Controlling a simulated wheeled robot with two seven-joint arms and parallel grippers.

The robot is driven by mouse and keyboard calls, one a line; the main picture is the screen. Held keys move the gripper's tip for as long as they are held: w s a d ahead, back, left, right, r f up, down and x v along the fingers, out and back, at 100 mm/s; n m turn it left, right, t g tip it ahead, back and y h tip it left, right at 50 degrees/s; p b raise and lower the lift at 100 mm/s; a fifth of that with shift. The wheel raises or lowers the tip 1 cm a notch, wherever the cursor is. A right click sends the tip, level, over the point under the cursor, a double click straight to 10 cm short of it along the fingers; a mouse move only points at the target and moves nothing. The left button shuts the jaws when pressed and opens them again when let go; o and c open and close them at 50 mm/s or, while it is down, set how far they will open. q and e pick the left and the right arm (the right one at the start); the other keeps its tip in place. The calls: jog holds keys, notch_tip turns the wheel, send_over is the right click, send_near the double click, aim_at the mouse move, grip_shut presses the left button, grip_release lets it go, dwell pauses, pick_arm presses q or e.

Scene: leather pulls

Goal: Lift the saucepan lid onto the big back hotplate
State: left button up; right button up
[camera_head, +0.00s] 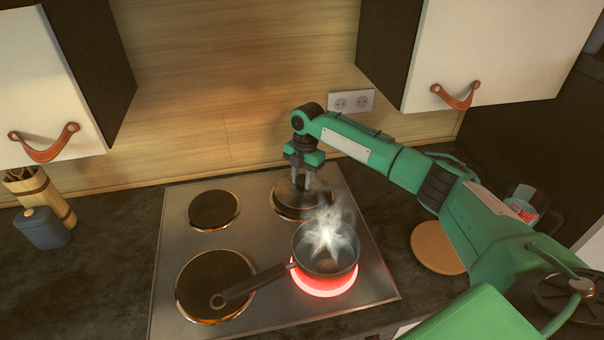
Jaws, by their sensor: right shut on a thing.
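The saucepan lid (289,197) is a dark round disc at the big back hotplate (280,211), at the back right of the hob. My right gripper (304,186) points down over the lid and is shut on it near its middle. The fingers cover the knob. I cannot tell whether the lid touches the hotplate or hangs just above it. The saucepan (326,252) stands uncovered on the glowing red front right hotplate (325,287), with white steam rising from it. Its handle points to the lower left. My left gripper is not in view.
The smaller back left hotplate (213,210) and the front left hotplate (214,284) are bare, though the pan handle reaches over the latter's edge. A round wooden board (436,248) and a glass jug (524,203) are on the right. A blue-grey jar (42,228) stands left.

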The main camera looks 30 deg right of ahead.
jog(key=shift+f, duration=0.5)
jog(key=o, duration=1.1)
jog(key=shift+o, duration=0.2)
notch_tip(320, 180, up, 7)
jog(key=p, duration=0.6)
jog(key=shift+s+f, duration=0.1)
